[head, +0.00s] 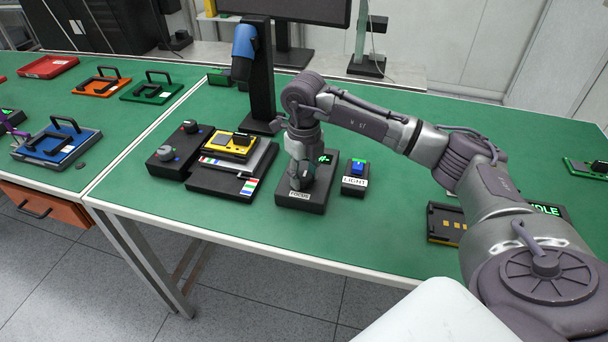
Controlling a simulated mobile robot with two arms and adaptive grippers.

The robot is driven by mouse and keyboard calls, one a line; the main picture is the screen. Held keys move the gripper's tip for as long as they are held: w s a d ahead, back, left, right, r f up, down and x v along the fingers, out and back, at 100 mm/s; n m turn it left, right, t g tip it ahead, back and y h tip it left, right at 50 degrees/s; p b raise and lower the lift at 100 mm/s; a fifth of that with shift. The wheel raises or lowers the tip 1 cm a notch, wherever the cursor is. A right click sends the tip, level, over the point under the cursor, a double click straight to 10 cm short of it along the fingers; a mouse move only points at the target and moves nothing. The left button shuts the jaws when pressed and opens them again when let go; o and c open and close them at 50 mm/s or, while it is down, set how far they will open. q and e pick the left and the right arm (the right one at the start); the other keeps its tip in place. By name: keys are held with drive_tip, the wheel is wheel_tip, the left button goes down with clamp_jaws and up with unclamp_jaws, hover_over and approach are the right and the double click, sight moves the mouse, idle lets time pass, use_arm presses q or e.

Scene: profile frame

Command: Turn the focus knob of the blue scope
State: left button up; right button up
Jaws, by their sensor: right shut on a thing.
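The blue scope (243,46) is mounted on a tall black stand at the back of the green table. A black box labelled FOCUS (316,203) sits on the table in front of the stand. My right gripper (302,180) points down onto this box and is shut on its focus knob. The gripper covers the knob almost wholly, so its angle cannot be told. A small green lit mark shows on the box behind the gripper. My left gripper is out of view.
A small box labelled LIGHT (356,176) with a blue switch stands close right of the focus box. A black stage with a yellow plate (230,144) and a two-knob box (178,150) stand to the left. The table's front middle is clear.

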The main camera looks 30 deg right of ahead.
sight(304, 176)
drive_tip(key=shift+r+m, duration=0.1)
drive_tip(key=shift+m, duration=0.5)
drive_tip(key=o, duration=1.1)
drive_tip(key=shift+o, duration=0.2)
wheel_tip(304, 176, up, 12)
idle(0.3)
